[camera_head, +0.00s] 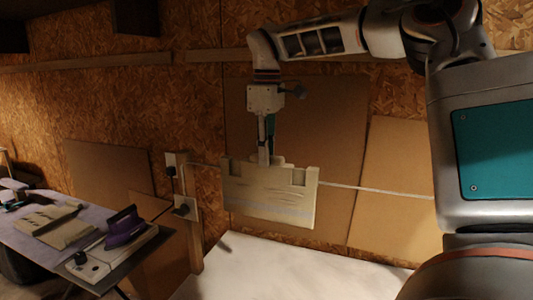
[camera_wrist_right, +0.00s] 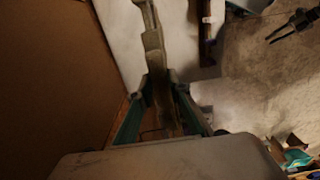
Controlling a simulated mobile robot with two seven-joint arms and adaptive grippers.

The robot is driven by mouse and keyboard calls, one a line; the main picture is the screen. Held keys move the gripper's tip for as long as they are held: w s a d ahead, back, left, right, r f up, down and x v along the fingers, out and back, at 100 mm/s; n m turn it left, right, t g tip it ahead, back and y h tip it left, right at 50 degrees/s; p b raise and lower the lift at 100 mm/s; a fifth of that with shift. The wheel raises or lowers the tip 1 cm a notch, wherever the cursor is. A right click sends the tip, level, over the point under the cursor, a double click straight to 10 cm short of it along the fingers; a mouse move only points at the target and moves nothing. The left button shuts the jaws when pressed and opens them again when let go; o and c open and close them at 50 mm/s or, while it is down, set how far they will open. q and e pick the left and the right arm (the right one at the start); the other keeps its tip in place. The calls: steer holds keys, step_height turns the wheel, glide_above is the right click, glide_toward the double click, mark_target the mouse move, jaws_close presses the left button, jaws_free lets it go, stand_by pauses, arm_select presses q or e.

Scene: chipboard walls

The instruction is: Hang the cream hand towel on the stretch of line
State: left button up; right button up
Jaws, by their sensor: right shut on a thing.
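The cream hand towel (camera_head: 268,200) hangs spread below my right gripper (camera_head: 266,158), in front of the back wall. My right gripper is shut on its top edge. In the right wrist view the two teal fingers of the gripper (camera_wrist_right: 158,85) pinch the towel (camera_wrist_right: 152,40), which shows as a narrow pale strip. The pale line (camera_head: 375,190) runs from a wall post on the left to the right, and the towel hides its middle part. I cannot tell whether the towel touches the line or is only in front of it. My left gripper does not show in the head view.
A wooden post (camera_head: 182,205) with sockets holds the line's left end. An ironing board (camera_head: 30,235) at the lower left carries a purple iron (camera_head: 124,228) and a folded cloth (camera_head: 62,228). A white surface (camera_head: 290,272) lies below the towel. Brown boards lean on the wall.

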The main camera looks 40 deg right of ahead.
steer(key=shift+f+b, duration=0.35)
steer(key=shift+f, duration=0.2)
steer(key=shift+f+b, duration=0.5)
steer(key=shift+f, duration=0.05)
steer(key=o, duration=1)
step_height(320, 180, up, 12)
steer(key=shift+s, duration=0.1)
